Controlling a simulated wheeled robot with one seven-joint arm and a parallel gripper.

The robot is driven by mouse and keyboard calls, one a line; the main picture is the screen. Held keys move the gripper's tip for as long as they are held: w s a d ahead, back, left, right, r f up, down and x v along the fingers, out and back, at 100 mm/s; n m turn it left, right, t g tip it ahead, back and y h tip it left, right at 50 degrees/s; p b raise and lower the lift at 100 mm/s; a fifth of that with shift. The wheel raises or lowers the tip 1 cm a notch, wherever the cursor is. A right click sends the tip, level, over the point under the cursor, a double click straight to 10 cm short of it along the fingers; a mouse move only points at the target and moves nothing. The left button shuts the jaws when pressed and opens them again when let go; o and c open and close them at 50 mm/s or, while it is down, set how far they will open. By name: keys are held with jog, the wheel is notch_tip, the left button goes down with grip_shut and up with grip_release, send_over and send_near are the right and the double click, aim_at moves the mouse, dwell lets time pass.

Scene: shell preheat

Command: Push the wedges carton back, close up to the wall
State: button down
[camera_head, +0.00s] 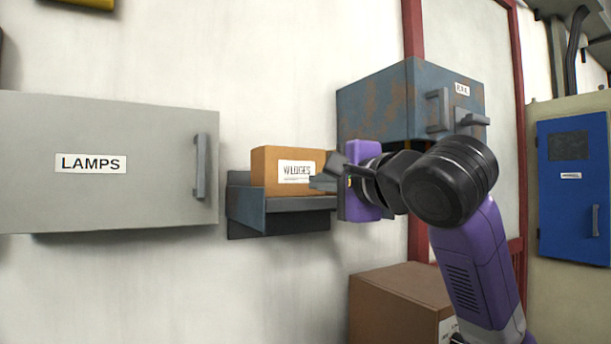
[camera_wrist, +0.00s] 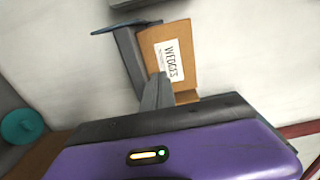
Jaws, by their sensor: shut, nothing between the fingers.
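The wedges carton (camera_head: 265,172) is a brown box with a white label. It sits on a small grey wall shelf (camera_head: 285,203) between two wall cabinets. My gripper (camera_head: 314,183) is shut and empty, with its fingertips at the right part of the carton's front, by the label. In the wrist view the carton (camera_wrist: 183,88) is tilted in the picture, and the shut fingers (camera_wrist: 157,88) reach up to its front face. I cannot tell whether the fingertips touch it. The gap between the carton's back and the wall is hidden.
A grey LAMPS cabinet (camera_head: 110,195) is left of the shelf. A rusty blue-grey cabinet (camera_head: 375,105) hangs to the right, just above my gripper. A brown box (camera_head: 390,310) stands below. A teal round object (camera_wrist: 22,126) shows in the wrist view.

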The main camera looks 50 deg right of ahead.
aim_at(298, 181)
jog(key=p+x, duration=0.1)
jog(key=x, duration=0.3)
jog(key=shift+w+d+r, duration=0.1)
jog(key=shift+w+d+p, duration=0.15)
jog(key=shift+w+p, duration=0.25)
jog(key=shift+w, duration=0.3)
jog(key=shift+w+r, duration=0.3)
jog(key=shift+r, duration=0.3)
jog(key=shift+w+r, duration=0.25)
jog(key=shift+w, duration=0.1)
jog(key=shift+w+d+f+p, duration=0.25)
jog(key=shift+w+f, duration=0.05)
jog(key=shift+w, duration=0.35)
jog(key=shift+w+d+f+p, duration=0.2)
jog(key=shift+w+d+f, duration=0.1)
jog(key=shift+w, duration=0.35)
jog(key=shift+w+d+f+p, duration=0.2)
jog(key=shift+w+f+p, duration=0.1)
jog(key=shift+w, duration=0.4)
jog(key=shift+w+d+f, duration=0.15)
jog(key=shift+w+d, duration=0.1)
jog(key=shift+w, duration=0.2)
